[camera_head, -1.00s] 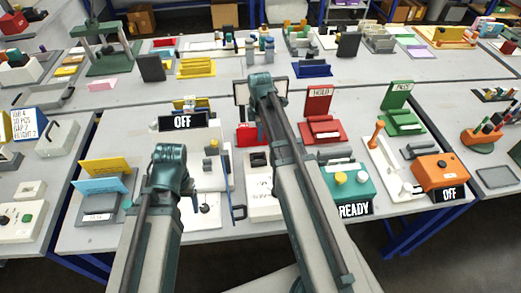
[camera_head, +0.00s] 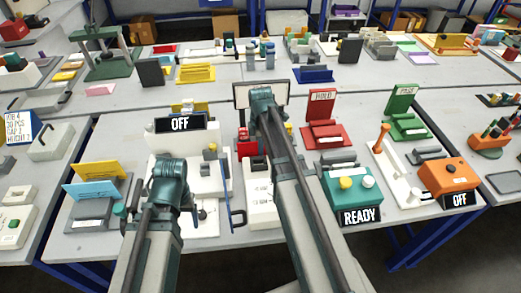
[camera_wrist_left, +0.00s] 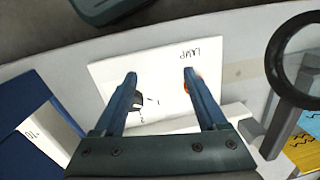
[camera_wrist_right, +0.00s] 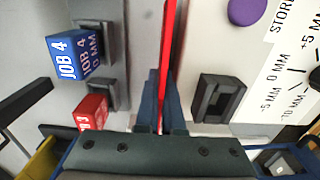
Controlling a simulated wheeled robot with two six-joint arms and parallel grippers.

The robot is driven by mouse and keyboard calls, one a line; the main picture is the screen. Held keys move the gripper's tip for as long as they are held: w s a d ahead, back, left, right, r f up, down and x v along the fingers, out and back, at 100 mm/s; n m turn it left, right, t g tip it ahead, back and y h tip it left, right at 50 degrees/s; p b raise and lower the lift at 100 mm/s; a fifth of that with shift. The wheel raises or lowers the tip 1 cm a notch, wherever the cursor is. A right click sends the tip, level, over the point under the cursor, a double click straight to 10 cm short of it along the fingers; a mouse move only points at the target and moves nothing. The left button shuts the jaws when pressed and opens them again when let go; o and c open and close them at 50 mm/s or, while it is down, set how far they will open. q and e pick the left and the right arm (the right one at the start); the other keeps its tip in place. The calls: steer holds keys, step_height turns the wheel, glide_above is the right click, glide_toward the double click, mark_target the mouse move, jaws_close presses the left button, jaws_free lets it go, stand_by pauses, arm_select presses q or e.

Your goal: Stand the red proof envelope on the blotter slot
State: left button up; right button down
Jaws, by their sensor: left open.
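A thin red sheet (camera_wrist_right: 168,45), seen edge-on in the right wrist view, stands between the fingers of my right gripper (camera_wrist_right: 164,75); it looks like the red envelope. The gripper looks shut on it. In the head view my right arm hides the fingertips. My left gripper (camera_wrist_left: 160,74) is open and empty above a white panel (camera_wrist_left: 110,70) with a black knob and an orange part. A grey slotted stand (camera_head: 88,222) at the left of the head view holds a yellow (camera_head: 98,169) and a blue envelope (camera_head: 97,188). I cannot tell which piece is the blotter slot.
A blue JOB 4 block (camera_wrist_right: 62,58) and a red block (camera_wrist_right: 92,112) lie left of my right gripper, with a dark holder (camera_wrist_right: 217,98) to its right. A teal READY box (camera_head: 348,186), a red HOLD stand (camera_head: 323,112) and an orange box (camera_head: 447,175) stand further right.

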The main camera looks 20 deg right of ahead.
arm_select(q)
steer(key=shift+f, duration=0.2)
arm_select(e)
steer(key=shift+f, duration=0.2)
steer(key=c, duration=1.3)
jaws_free()
arm_select(q)
steer(key=shift+r, duration=0.15)
arm_select(e)
steer(key=shift+r, duration=0.15)
